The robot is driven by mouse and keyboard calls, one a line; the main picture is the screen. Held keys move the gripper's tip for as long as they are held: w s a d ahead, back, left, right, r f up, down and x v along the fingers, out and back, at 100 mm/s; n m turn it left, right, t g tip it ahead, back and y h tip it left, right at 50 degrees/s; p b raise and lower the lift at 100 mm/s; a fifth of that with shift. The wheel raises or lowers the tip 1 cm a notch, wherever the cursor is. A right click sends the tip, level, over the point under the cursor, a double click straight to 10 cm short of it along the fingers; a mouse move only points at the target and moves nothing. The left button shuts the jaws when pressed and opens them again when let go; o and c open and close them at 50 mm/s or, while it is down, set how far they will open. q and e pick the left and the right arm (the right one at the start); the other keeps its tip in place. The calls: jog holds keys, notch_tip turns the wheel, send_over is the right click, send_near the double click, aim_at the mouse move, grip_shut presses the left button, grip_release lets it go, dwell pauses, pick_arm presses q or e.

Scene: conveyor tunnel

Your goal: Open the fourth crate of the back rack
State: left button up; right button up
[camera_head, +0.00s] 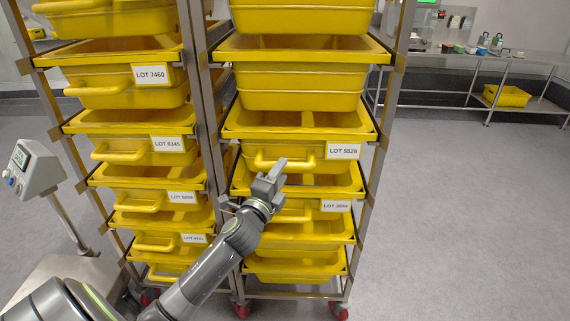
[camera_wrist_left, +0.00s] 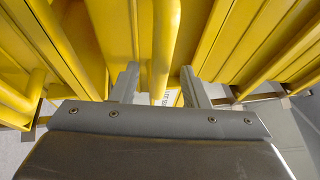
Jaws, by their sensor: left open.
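The right-hand rack holds a column of yellow crates. The crate below, LOT 3084 (camera_head: 335,206), is partly hidden by my gripper and arm. Which rack is the back one is not marked. My right gripper is not in view.
A left-hand rack of yellow crates (camera_head: 160,88) stands close beside. A scale with a display (camera_head: 32,168) is at far left. A metal table (camera_head: 510,58) with a yellow bin (camera_head: 507,96) under it is at the back right. The floor at right is clear.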

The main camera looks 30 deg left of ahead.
pick_arm(q)
jog(key=shift+x, duration=1.7)
grip_shut()
